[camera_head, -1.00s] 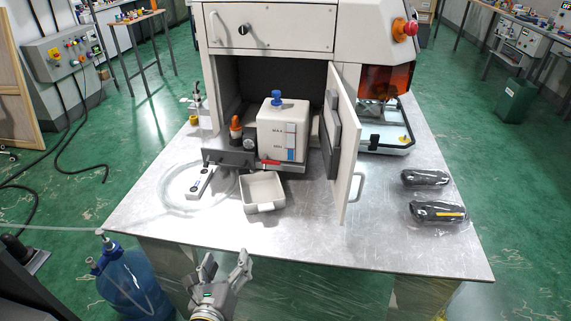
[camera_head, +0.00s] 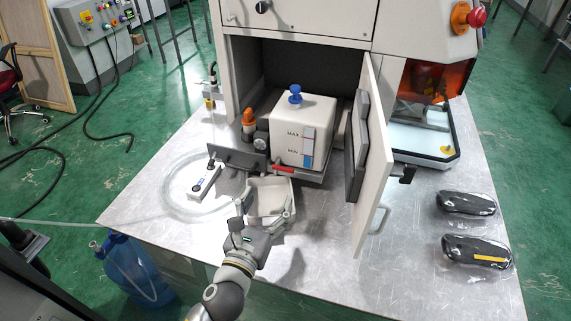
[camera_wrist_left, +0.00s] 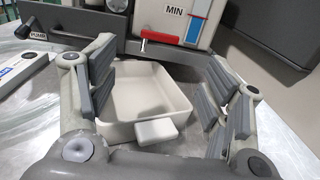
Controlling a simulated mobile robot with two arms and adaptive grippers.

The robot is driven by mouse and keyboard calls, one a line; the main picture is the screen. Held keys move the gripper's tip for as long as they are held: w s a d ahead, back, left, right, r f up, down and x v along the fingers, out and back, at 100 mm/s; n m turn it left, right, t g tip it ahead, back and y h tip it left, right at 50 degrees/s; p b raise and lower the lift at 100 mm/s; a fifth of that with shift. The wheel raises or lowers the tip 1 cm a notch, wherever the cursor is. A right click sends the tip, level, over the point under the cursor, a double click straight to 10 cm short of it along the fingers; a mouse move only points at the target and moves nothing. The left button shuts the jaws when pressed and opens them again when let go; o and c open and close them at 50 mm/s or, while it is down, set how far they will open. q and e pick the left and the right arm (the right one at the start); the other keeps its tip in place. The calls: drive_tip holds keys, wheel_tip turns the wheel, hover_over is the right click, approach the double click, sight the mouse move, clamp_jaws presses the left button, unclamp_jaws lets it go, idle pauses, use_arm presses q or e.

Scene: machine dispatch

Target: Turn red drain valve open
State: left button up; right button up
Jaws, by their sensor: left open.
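The red drain valve (camera_head: 283,169) is a small lever low on the front of the white tank (camera_head: 305,120) in the machine's open bay. In the left wrist view the red lever (camera_wrist_left: 160,38) lies sideways under the MIN label, at the top middle. A white tray (camera_head: 266,183) stands on the table just below the valve. My left gripper (camera_head: 264,208) is open and empty over the front part of the tray, apart from the valve. In the left wrist view its fingers (camera_wrist_left: 158,88) stand either side of the tray (camera_wrist_left: 113,98).
The open cabinet door (camera_head: 372,160) stands to the right of the tank. A coiled clear hose (camera_head: 170,195) and a small white device (camera_head: 205,184) lie left of the tray. Two black wrapped packs (camera_head: 476,251) lie at the table's right.

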sight(282, 170)
use_arm(q)
drive_tip(key=shift+w+d+r, duration=0.1)
drive_tip(key=shift+w+r, duration=0.05)
drive_tip(key=shift+w, duration=0.25)
drive_tip(key=x, duration=0.9)
drive_tip(key=shift+s, duration=0.1)
drive_tip(key=c, duration=1)
